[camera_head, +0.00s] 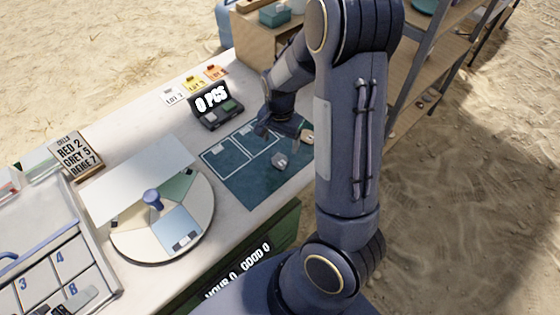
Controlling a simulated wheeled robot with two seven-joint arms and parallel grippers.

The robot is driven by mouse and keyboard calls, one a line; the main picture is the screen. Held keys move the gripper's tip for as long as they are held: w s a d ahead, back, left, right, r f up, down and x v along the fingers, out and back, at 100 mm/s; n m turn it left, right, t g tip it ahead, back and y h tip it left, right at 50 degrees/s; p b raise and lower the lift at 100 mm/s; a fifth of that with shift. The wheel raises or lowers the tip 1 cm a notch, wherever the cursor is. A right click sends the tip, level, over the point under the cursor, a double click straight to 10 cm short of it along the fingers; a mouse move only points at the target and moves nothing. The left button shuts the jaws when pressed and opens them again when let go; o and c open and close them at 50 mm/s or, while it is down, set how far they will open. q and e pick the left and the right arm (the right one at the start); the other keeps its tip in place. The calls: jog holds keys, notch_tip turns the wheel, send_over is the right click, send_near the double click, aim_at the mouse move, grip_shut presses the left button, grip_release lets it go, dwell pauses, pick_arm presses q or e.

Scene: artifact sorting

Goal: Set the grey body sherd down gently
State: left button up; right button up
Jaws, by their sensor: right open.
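A small grey sherd (280,160) lies on the dark teal mat (245,190), below the white-outlined boxes. My right gripper (284,133) is low over the mat, just behind the grey sherd in the picture. It is open, and a small gap shows between it and the sherd. A small beige-orange piece (307,137) shows at the gripper's right side; whether they touch I cannot tell. My left gripper is out of view.
A round sectioned turntable (205,215) with a blue knob (152,196) is to the left. A numbered tray (85,262) stands further left. Coloured lot cards (194,85) line the back edge.

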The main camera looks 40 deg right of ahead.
aim_at(279, 160)
jog(key=f, duration=0.7)
jog(key=shift+s+a, duration=0.1)
jog(key=shift+a, duration=0.15)
jog(key=shift+c, duration=0.4)
jog(key=c, duration=1)
